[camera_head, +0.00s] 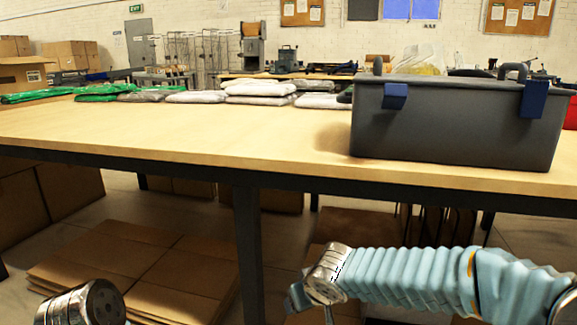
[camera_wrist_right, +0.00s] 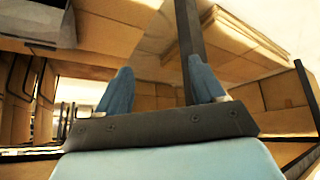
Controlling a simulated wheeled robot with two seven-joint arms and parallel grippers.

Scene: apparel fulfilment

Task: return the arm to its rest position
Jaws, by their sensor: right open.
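My right arm (camera_head: 405,277), in a pale blue ribbed cover, reaches in from the right in the head view, below and in front of the table edge. Its gripper (camera_head: 300,298) shows only partly there, beyond the silver wrist. In the right wrist view the two blue fingers of the right gripper (camera_wrist_right: 162,84) stand wide apart with nothing between them. Of my left arm, only a silver and dark joint (camera_head: 83,303) shows at the bottom left; its gripper is out of view.
A wooden table (camera_head: 240,140) with a dark frame stands ahead. A grey bin (camera_head: 455,122) with blue clips sits at its right. Several bagged garments (camera_head: 260,92) lie along the far side. Flat cardboard (camera_head: 140,262) lies beneath. The table's front middle is clear.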

